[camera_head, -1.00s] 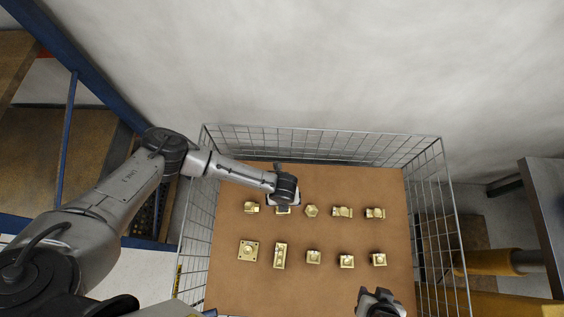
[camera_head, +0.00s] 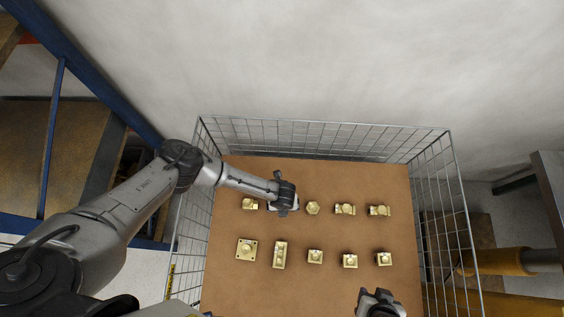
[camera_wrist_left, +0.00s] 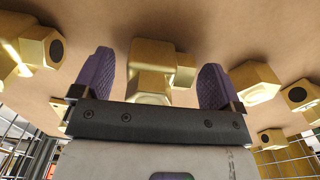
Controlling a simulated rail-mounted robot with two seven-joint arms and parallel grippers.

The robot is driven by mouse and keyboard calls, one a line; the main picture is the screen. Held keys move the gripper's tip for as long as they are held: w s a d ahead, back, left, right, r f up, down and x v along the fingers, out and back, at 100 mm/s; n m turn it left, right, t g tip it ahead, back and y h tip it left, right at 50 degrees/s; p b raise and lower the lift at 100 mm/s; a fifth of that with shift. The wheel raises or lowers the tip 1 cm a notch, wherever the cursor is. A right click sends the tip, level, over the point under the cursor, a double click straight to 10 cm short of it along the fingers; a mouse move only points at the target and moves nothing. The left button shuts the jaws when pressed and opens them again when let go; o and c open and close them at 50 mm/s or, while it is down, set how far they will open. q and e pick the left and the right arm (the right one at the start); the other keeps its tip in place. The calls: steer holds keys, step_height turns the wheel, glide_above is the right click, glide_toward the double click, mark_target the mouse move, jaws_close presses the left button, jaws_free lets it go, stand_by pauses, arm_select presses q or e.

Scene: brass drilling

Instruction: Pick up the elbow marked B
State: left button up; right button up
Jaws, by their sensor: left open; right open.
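My left gripper (camera_head: 284,203) hangs over the back row of brass parts, at the second place from the left, and largely hides the part there. In the left wrist view its two purple fingers (camera_wrist_left: 156,82) stand open on either side of a blocky brass part (camera_wrist_left: 152,58), with gaps on both sides. This part has a smaller block at its right. No letter B can be read on any part, so I cannot tell by marking which is the elbow. My right gripper (camera_head: 380,299) is open at the bottom edge of the head view, apart from the parts.
A brown board (camera_head: 315,232) carries two rows of brass parts inside a wire basket (camera_head: 325,138). A hexagonal part (camera_head: 313,208) sits right of the left gripper, and a brass part (camera_head: 250,203) sits left of it.

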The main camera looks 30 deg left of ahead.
arm_select(q)
steer(key=shift+f, duration=0.4)
steer(key=shift+c, duration=0.4)
steer(key=c, duration=1.2)
steer(key=shift+r, duration=0.1)
steer(key=shift+c, duration=0.4)
steer(key=shift+r, duration=0.1)
